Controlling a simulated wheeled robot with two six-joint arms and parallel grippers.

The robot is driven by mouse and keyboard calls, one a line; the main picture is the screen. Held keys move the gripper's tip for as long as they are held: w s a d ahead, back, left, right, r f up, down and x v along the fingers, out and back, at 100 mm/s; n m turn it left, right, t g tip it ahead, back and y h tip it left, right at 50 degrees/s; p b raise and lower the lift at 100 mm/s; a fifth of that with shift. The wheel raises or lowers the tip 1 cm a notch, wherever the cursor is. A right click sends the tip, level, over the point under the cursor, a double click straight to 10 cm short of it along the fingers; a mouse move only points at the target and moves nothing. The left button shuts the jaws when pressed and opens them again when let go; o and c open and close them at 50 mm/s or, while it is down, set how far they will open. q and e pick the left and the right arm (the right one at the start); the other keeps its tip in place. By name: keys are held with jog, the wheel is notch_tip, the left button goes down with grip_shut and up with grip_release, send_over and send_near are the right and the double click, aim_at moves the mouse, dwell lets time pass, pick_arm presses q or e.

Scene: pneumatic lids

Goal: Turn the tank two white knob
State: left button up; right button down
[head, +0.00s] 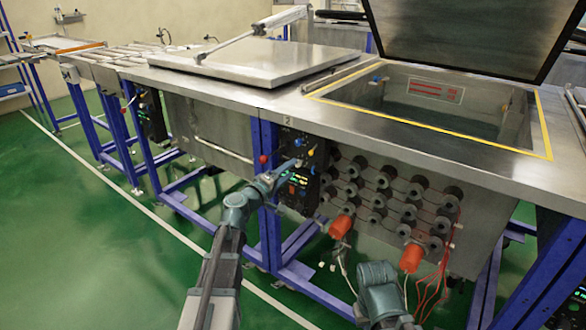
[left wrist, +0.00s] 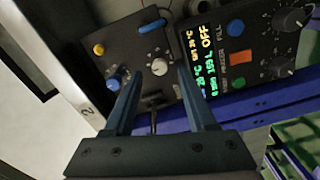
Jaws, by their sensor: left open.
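The tank two control panel (head: 300,170) is on the tank's front, under a "2" label. In the left wrist view the white knob (left wrist: 159,67) sits on the black panel face, just beyond and between my left fingertips. My left gripper (left wrist: 160,76) is open around the line to the knob, with no visible contact. In the head view my left gripper (head: 286,168) reaches the panel from the lower left, and the white knob is too small to make out surely. My right gripper is not seen; only a part of my right arm shows at the bottom.
A blue knob (left wrist: 114,80), a yellow button (left wrist: 99,49) and a lit display (left wrist: 206,62) are close by on the panel. The open tank (head: 430,110) has a raised lid (head: 465,35). Orange plugs (head: 340,226) and several round grey fittings are right of the panel.

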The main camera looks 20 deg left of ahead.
pick_arm(q)
jog(key=v, duration=1.1)
jog(key=s+d+f+m+g+h, duration=0.1)
jog(key=s+d+f+m+g, duration=0.25)
jog(key=d, duration=0.35)
jog(key=s+d+f+m+g+h, duration=0.1)
jog(key=s+d+f+m+g, duration=0.15)
jog(key=d+f+g, duration=0.35)
jog(key=s+d+f+m+g, duration=0.1)
jog(key=s+d+f+m, duration=0.2)
jog(key=d, duration=0.5)
jog(key=s+f+m+g+y, duration=0.65)
jog(key=s+f+y, duration=0.3)
jog(key=s, duration=0.45)
notch_tip(320, 180, up, 32)
jog(key=p, duration=3.1)
jog(key=shift+w+d+n+p, duration=0.15)
jog(key=shift+d+n+p, duration=0.2)
jog(key=shift+d, duration=0.15)
jog(key=shift+f, duration=0.15)
